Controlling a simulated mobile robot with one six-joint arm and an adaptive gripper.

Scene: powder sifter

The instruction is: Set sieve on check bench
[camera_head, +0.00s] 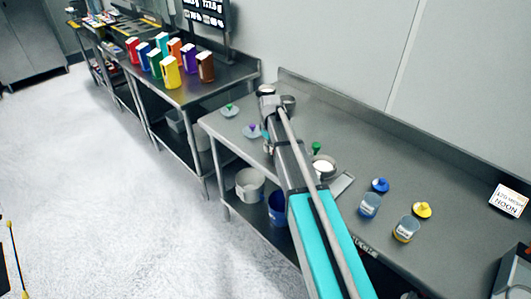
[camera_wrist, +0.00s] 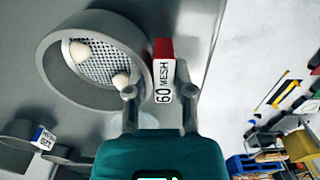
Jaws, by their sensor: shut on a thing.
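The sieve (camera_wrist: 68,42) is a grey round ring with a pale mesh floor and two whitish balls on it, in the wrist view. Its tab reads 60 MESH and has a red end (camera_wrist: 163,48). My gripper (camera_wrist: 160,97) is shut on this tab, one finger on each side. A grey steel bench (camera_head: 385,165) runs across the right of the head view, and my arm reaches over it. In that view the arm's end hides most of the held sieve. I cannot tell whether the sieve touches a surface.
A second sieve (camera_wrist: 18,135) with a blue mesh tag lies lower left in the wrist view. On the bench are a bowl of white powder (camera_head: 322,167), lidless jars (camera_head: 369,206) and small coloured lids (camera_head: 422,209). Several coloured containers (camera_head: 172,72) stand on the farther bench.

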